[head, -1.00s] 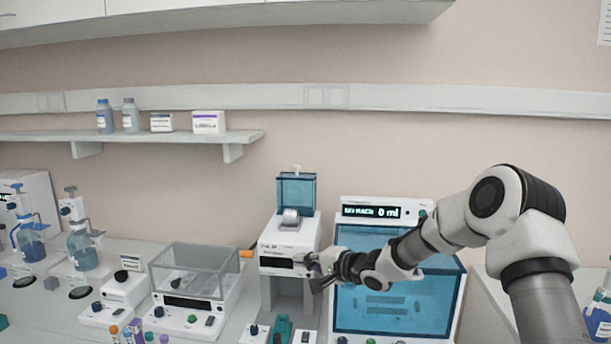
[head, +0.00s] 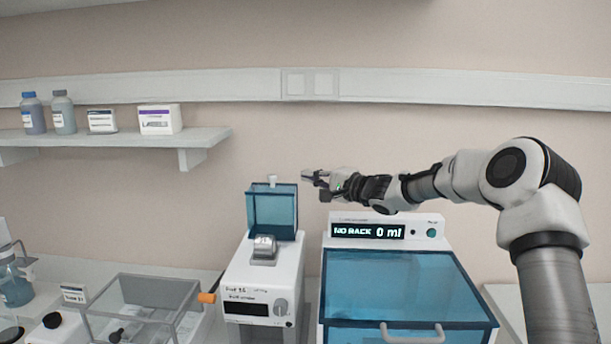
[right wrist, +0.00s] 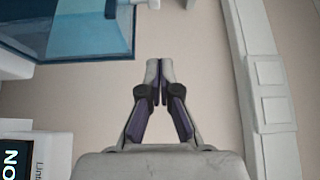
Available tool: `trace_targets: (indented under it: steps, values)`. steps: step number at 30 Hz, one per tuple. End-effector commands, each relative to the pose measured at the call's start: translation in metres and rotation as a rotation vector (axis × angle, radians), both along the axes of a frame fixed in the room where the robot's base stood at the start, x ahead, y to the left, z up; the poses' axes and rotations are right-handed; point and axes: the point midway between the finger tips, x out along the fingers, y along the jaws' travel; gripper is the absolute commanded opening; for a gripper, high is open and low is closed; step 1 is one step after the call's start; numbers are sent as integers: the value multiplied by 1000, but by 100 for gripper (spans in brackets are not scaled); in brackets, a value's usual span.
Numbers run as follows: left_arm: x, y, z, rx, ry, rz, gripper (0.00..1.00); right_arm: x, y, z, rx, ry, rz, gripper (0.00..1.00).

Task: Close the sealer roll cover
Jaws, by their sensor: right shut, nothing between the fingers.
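The sealer (head: 262,297) is a white box with a silver roll (head: 264,249) on its top. Its blue see-through roll cover (head: 272,211) stands open, upright behind the roll, with a small pale knob at its top edge. My right gripper (head: 308,179) is shut and empty. It is up in the air, a little above and to the right of the cover, and appears apart from it. In the right wrist view the closed fingertips (right wrist: 158,66) point toward the picture's top, with the blue cover (right wrist: 75,22) at upper left. My left gripper is out of view.
A wide machine with a blue front and a display reading "NO RACK 0 ml" (head: 368,231) stands right of the sealer, under my right arm. A clear-lidded box (head: 140,300) is to the left. A wall shelf (head: 110,139) holds bottles and boxes at upper left.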

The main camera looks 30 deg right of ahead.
Motion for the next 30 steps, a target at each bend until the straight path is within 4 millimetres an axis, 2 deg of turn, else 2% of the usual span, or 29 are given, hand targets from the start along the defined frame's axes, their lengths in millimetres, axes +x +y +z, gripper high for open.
trace_targets:
  steps: [6,13,21,30]
  values:
    - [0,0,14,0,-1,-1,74,41,14,1,-3,4,0,0]
    - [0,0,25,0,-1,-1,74,77,27,1,-4,2,2,0]
    - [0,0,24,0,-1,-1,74,52,53,0,3,2,1,0]
    - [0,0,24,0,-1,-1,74,49,57,-1,1,1,0,0]
